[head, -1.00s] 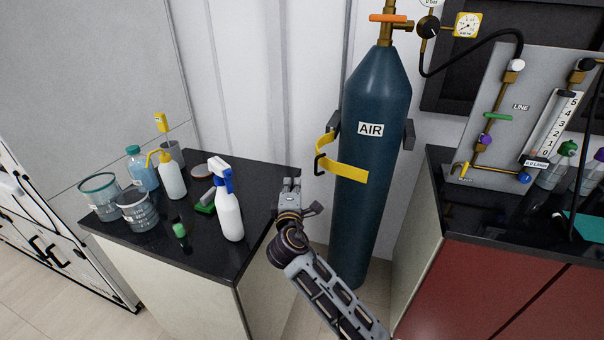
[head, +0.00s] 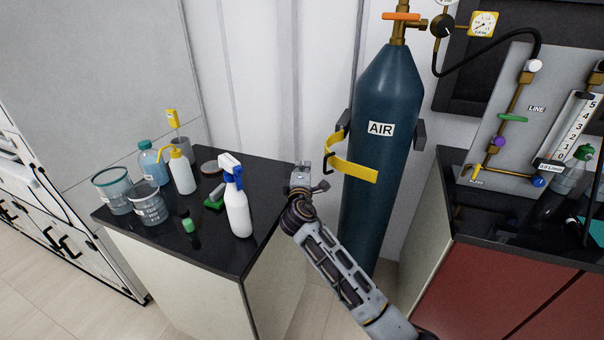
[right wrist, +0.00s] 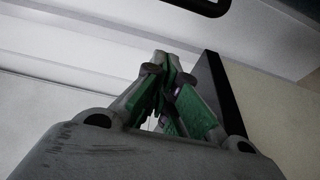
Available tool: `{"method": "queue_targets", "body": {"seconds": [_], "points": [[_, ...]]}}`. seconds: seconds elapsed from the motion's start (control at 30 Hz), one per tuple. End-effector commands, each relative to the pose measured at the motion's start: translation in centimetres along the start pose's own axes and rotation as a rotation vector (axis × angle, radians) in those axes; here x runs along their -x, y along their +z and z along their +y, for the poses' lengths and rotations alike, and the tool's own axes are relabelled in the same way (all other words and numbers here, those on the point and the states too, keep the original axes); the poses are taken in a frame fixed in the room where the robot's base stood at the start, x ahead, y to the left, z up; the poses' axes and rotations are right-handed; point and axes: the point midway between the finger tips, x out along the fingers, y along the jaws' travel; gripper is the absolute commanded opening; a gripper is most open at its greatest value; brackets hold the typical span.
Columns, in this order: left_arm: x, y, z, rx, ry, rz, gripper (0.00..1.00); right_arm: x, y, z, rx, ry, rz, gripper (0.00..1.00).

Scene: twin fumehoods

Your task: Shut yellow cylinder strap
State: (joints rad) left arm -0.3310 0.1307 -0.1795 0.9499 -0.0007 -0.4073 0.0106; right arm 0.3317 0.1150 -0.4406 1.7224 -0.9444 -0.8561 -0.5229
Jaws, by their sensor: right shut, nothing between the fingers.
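The dark blue gas cylinder (head: 378,220) labelled AIR stands upright against the pale wall. Its yellow strap (head: 352,170) comes off the left bracket and reaches partly across the front. The strap's right end stops on the cylinder's front, apart from the black right bracket (head: 420,133). A black hook-like handle (head: 327,162) sits at the strap's left bend. My right gripper (head: 300,172) is just left of this handle, apart from it in the picture. Its green-padded fingers are shut and empty in the right wrist view (right wrist: 163,85). My left gripper is not in view.
A black-topped bench (head: 265,190) at left bears a spray bottle (head: 237,208), wash bottle (head: 182,172) and beakers. A red-fronted bench (head: 500,285) with a gas panel (head: 500,120) stands right of the cylinder. A curved black bar (right wrist: 195,5) crosses the wrist view's top.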

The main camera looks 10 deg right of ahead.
Motion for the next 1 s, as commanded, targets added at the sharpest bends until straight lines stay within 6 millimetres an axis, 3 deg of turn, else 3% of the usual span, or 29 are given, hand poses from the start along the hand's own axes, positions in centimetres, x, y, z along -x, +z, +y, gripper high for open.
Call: {"method": "queue_targets", "body": {"seconds": [0.27, 0.73, 1.0], "points": [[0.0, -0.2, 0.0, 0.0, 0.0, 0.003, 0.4, -1.7, 0.0, 0.0, 0.0, 0.0, 0.001, 0.0], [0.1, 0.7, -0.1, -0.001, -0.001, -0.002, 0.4, -0.5, 3.2, 0.0, -0.001, -0.001, 0.0, 0.0], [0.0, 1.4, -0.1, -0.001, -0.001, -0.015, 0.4, -0.3, 3.8, 0.0, -0.001, 0.0, 0.001, 0.0]]}}
